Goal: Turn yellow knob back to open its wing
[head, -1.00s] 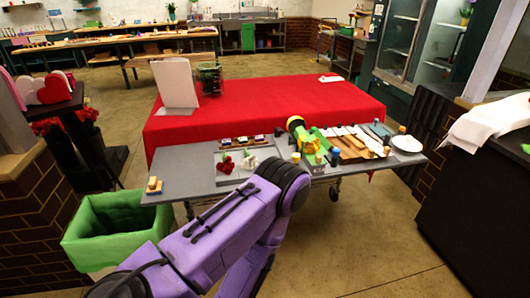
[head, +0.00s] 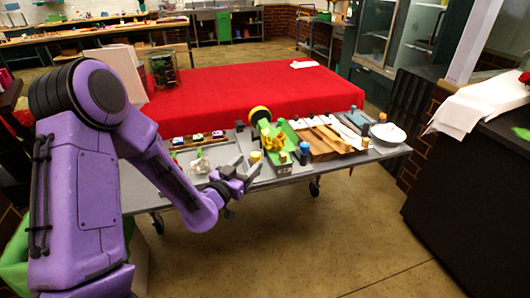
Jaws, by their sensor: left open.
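A small yellow-topped piece (head: 255,157), which looks like the yellow knob, stands at the front part of the grey table (head: 285,181). No wing can be made out beside it at this size. My left gripper (head: 248,167) is open, with its fingers pointing right and away from me. Its fingertips are just on the near side of the yellow-topped piece; whether they touch it I cannot tell. Nothing shows between the fingers. My left arm comes in from the left and covers the table's left part. My right gripper is not in view.
A red-covered table (head: 260,93) stands behind. The floor in front is clear.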

